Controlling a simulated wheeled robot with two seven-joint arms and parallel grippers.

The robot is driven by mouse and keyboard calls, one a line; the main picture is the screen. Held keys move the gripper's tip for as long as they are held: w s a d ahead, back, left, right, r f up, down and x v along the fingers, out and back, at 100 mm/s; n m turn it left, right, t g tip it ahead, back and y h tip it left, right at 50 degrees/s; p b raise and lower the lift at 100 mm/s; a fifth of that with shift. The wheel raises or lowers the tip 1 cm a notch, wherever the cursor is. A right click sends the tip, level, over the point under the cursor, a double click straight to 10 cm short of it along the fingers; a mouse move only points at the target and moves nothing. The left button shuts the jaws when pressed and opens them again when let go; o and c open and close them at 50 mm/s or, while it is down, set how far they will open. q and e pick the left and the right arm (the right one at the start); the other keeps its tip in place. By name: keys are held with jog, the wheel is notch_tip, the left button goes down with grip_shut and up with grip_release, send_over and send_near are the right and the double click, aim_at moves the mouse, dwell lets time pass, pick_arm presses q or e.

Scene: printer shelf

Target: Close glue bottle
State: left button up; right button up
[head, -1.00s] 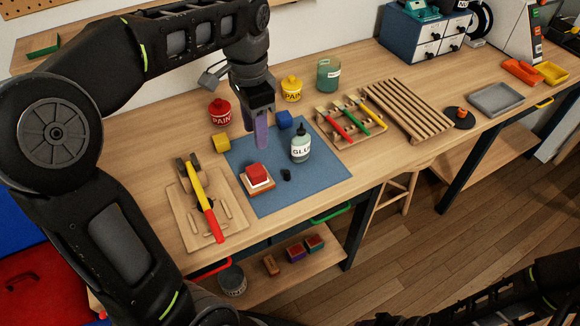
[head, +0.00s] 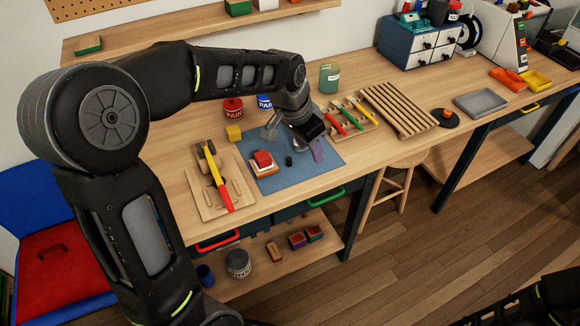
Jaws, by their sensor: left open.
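I cannot tell whether the gripper touches the bottle. My right gripper is out of view.
A red block (head: 263,158) on a small base lies left of the cap. A yellow block (head: 234,133), a red paint can (head: 233,107) and a blue one (head: 265,102) stand behind. A hammer (head: 218,180) lies left on a wooden board; a tool rack (head: 348,130) stands right.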

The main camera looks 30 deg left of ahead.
pick_arm(q)
jog(key=s+d+f+n+h+b, duration=0.15)
jog(key=d+f, duration=0.25)
jog(key=f, duration=0.5)
jog(key=s+d+f+n+b, duration=0.15)
jog(key=d+f, duration=0.25)
jog(key=f, duration=0.4)
jog(key=s+d+f+n+h+b, duration=0.15)
jog(key=d+f, duration=0.25)
jog(key=f, duration=0.5)
jog(key=s+d+f+n+g+b, duration=0.1)
jog(key=s+d+f+b, duration=0.1)
jog(key=s+f, duration=0.6)
jog(key=s+d+f+n+g+b, duration=0.1)
jog(key=s+d+f, duration=0.3)
jog(key=s+f, duration=0.4)
jog(key=s+b, duration=0.1)
jog(key=s, duration=0.2)
jog(key=shift+f+g, duration=0.25)
jog(key=shift+g, duration=0.15)
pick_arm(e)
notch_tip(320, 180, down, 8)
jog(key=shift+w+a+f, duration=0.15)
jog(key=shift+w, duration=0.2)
pick_arm(q)
jog(key=shift+s, duration=0.1)
jog(key=shift+c, duration=0.5)
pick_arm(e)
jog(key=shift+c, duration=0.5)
